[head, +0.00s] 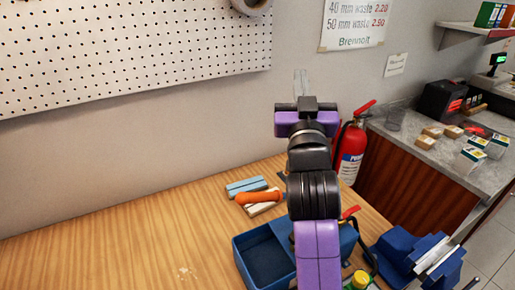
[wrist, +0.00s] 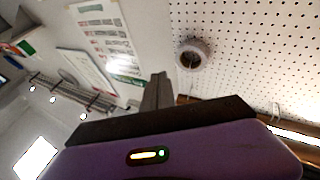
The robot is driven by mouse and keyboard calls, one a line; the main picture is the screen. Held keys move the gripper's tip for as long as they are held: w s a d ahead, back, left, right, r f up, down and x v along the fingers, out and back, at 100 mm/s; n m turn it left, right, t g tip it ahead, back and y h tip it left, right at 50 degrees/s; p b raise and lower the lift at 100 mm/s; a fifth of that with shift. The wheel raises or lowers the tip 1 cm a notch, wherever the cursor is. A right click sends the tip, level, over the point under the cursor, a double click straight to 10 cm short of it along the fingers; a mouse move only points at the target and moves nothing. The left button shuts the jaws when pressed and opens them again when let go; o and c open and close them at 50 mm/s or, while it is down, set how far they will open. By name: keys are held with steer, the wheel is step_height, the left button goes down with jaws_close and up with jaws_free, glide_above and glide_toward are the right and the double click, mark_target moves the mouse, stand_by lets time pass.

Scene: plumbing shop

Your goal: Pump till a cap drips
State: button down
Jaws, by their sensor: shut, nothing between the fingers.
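My gripper (head: 302,82) is raised above the bench in front of the wall, its fingers together and empty. In the wrist view its fingers (wrist: 157,90) point toward the wall and touch nothing. A blue open-topped box (head: 250,240), which looks like the pump's tank, sits on the bench below, partly hidden by my arm. A red grip (head: 350,212), possibly the pump handle, shows just right of my arm. A yellow-topped item (head: 358,280) is at the bottom edge, partly cut off. I cannot make out any dripping cap.
The wooden bench (head: 120,240) is clear on the left. An orange-handled tool (head: 258,197) and a light blue block (head: 246,186) lie behind the box. A blue vise (head: 420,262) stands right, and a red fire extinguisher (head: 352,148) behind. A tape roll (wrist: 193,54) hangs on the pegboard (wrist: 250,50).

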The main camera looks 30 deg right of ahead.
steer(key=w+d+r+m+g+h+p, duration=0.2)
steer(key=w+d+r+m+g, duration=0.1)
steer(key=d+m+g, duration=0.35)
steer(key=s+a+f+m+g+y+p, duration=0.3)
steer(key=a+f+m+g+y, duration=0.2)
steer(key=a+f+g+y, duration=0.65)
steer(key=shift+m+g+y, duration=0.65)
steer(key=shift+g, duration=0.15)
steer(key=s+a, duration=0.2)
steer(key=s+a+f, duration=0.1)
steer(key=s+a, duration=0.1)
steer(key=a, duration=0.1)
steer(key=s+a+f, duration=0.1)
steer(key=s+a, duration=0.1)
steer(key=a, duration=0.1)
steer(key=shift+s+a+f, duration=0.15)
steer(key=shift+s, duration=0.25)
steer(key=shift+f+b, duration=2.2)
steer(key=shift+b, duration=0.1)
